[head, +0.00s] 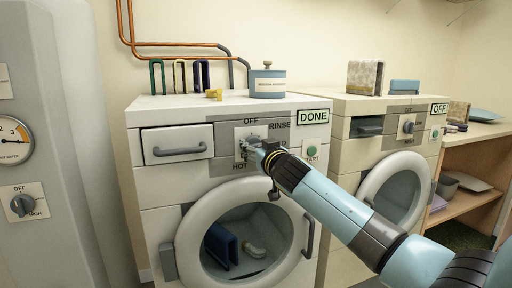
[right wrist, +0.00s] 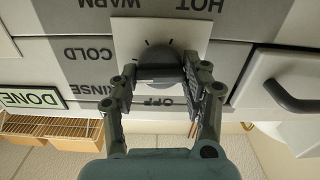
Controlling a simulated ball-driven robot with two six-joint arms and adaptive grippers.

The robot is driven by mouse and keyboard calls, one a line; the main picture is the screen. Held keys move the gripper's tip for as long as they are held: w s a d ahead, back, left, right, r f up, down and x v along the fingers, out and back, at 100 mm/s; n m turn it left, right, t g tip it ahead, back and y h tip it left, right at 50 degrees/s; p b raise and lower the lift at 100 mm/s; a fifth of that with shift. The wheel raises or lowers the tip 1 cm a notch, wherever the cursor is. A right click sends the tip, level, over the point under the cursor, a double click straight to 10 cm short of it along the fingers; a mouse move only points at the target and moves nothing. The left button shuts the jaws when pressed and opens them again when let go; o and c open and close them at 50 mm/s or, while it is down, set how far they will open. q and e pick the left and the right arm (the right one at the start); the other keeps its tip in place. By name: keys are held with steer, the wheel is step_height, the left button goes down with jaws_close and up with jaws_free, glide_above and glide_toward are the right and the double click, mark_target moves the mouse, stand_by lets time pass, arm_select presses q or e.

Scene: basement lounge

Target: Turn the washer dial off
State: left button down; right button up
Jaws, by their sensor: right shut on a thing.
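The washer (head: 150,200) stands in the middle of the head view, with a DONE sign (head: 313,117) at its upper right. Its dial sits on a white plate (head: 240,133) between OFF above, RINSE at upper right and HOT at lower left. My right gripper (head: 252,146) is at the dial and covers most of it. In the right wrist view, which is upside down, the grey dial (right wrist: 158,55) sits between the two fingers of my right gripper (right wrist: 160,75), shut on it. Its exact pointing direction is hard to tell. My left gripper is out of view.
A washer drawer (head: 178,144) is left of the dial, a START button (head: 311,147) right of it. The round washer door (head: 190,240) is below my arm. A dryer (head: 345,130) with an OFF sign (head: 440,107) stands right; a water heater (head: 60,100) left.

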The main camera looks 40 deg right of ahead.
steer(key=n, duration=0.3)
steer(key=shift+n+p, duration=0.3)
steer(key=shift+n, duration=0.1)
steer(key=n+p, duration=0.1)
steer(key=n, duration=0.3)
steer(key=shift+n, duration=0.3)
steer(key=n+p, duration=0.1)
steer(key=n, duration=0.7)
steer(key=shift+f+p, duration=0.15)
steer(key=shift+p, duration=0.25)
steer(key=shift+f+n, duration=0.1)
steer(key=shift+n, duration=0.3)
steer(key=o, duration=1.2)
steer(key=shift+c, duration=0.2)
steer(key=v, duration=1.2)
